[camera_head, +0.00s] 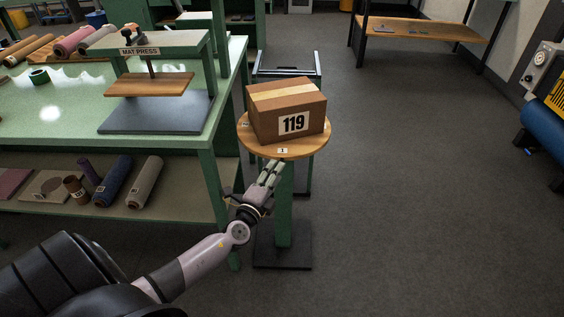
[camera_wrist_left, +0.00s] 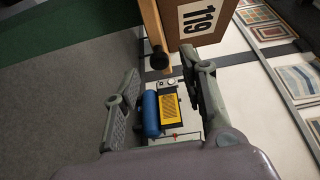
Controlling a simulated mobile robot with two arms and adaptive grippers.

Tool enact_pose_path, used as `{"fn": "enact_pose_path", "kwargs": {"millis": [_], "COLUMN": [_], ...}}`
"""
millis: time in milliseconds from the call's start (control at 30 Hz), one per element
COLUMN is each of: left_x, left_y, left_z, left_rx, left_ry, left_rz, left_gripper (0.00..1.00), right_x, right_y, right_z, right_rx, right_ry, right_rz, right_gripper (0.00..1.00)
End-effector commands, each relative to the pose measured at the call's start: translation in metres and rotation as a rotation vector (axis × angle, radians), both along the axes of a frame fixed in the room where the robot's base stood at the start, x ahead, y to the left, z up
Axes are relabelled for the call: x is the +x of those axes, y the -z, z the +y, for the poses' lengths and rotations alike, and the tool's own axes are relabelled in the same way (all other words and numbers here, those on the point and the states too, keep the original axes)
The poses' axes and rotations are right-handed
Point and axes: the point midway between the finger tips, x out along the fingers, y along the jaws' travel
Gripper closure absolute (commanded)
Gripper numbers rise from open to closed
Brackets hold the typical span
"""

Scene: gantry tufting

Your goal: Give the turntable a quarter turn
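The turntable (camera_head: 291,153) is a round wooden disc on a green post with a dark square base. A brown cardboard box (camera_head: 270,111) with tape and a label "119" sits on it. My left gripper (camera_head: 273,170) is at the disc's near edge, a little left of the post. In the left wrist view the open fingers (camera_wrist_left: 160,63) are on either side of a black knob (camera_wrist_left: 157,59) beside the wooden edge; I cannot tell whether they touch it. The box (camera_wrist_left: 203,22) shows beyond. My right gripper is not in view.
A green workbench (camera_head: 60,125) with a mat press (camera_head: 150,84) and rolls stands close on the left. A dark-framed cart (camera_head: 287,72) is behind the turntable. A wooden bench (camera_head: 425,29) stands at the back right. The floor to the right is clear.

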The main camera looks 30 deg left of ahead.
Motion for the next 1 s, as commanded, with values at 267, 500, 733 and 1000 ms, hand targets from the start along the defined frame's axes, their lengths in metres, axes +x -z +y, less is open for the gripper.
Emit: {"fn": "enact_pose_path", "kwargs": {"millis": [267,500,733,1000], "left_x": [0.041,0.049,0.049,0.049], "left_y": [0.0,0.001,0.001,0.001], "left_z": [0.006,0.007,0.008,0.008], "left_rx": [-0.001,-0.002,-0.001,-0.001], "left_ry": [0.0,0.001,0.0,0.0], "left_rz": [0.0,0.002,0.001,0.001], "left_gripper": [0.61,0.61,0.64,0.82], "right_x": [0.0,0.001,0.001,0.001], "right_y": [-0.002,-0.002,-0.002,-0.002], "right_z": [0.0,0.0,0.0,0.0], "right_rx": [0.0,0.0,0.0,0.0], "right_ry": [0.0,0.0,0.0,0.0], "right_rz": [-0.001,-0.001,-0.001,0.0], "right_gripper": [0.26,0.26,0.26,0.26]}}
